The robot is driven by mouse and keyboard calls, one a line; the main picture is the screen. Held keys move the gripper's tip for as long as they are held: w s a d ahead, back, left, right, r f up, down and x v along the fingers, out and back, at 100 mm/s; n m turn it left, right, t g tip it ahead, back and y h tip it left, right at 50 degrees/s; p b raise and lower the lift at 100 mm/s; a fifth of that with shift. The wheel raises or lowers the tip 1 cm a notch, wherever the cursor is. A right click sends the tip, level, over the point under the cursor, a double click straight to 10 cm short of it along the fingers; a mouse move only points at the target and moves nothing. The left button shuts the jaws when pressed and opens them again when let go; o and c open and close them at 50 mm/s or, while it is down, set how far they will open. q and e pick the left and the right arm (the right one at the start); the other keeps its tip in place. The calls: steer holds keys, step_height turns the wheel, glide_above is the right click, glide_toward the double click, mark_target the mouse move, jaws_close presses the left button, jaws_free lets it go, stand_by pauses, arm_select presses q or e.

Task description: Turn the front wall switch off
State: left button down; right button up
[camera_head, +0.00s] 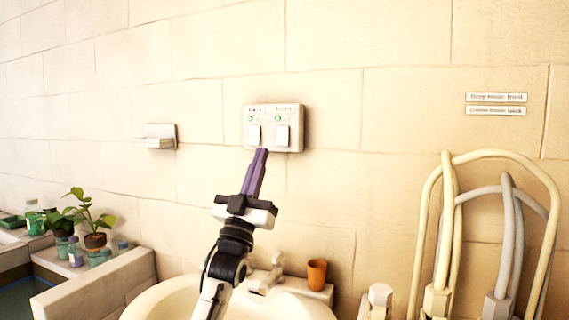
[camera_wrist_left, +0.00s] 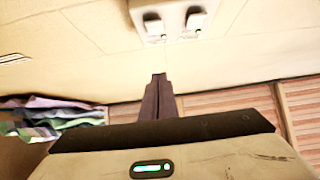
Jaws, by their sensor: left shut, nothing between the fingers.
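A white switch panel (camera_head: 273,112) is fixed to the stone wall. It carries a left rocker switch (camera_head: 253,135) and a right rocker switch (camera_head: 282,136), each under a small round mark and a label. The right label seems to read "Front"; the left one is too blurred to read. My left gripper (camera_head: 262,152) has its purple fingers shut and empty, with the tips just below the panel, between the two switches in the picture. In the left wrist view the panel (camera_wrist_left: 176,10) is ahead of the fingertips (camera_wrist_left: 158,77), with a visible gap. My right gripper is not in view.
A washbasin (camera_head: 165,300) with a tap (camera_head: 271,272) and an orange cup (camera_head: 317,274) lies below. Cream and grey hoses (camera_head: 447,210) hang at right under two small signs (camera_head: 496,104). A wall shelf (camera_head: 158,137) and potted plants (camera_head: 95,240) are at left.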

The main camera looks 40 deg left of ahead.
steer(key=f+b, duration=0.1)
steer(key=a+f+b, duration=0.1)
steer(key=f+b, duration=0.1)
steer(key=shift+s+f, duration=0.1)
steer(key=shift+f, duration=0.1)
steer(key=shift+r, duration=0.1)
